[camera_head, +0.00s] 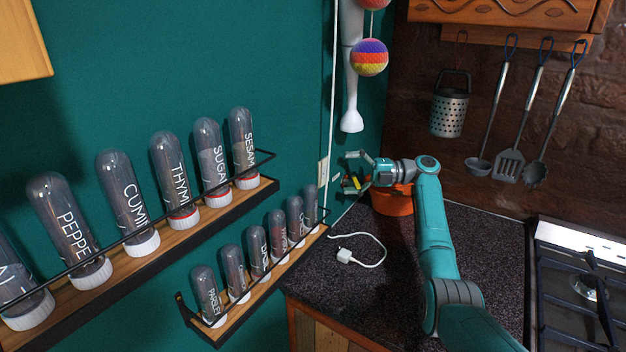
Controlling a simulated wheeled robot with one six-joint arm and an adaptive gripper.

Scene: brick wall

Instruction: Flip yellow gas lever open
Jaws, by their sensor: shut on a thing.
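The yellow gas lever (356,182) is a small yellow piece near the teal wall, above the back left corner of the dark counter. My gripper (350,172) reaches in from the right, its fingers around the lever, and is shut on it. The lever is small and partly covered by the fingers, so its exact angle cannot be told. The pipe or valve body behind it is not clear.
An orange pot (392,204) stands below my wrist. A white cable with a plug (345,255) lies on the dark counter (400,285). Two spice racks (150,235) jut from the left wall. A gas hob (580,290) is at right. Utensils (510,160) hang behind.

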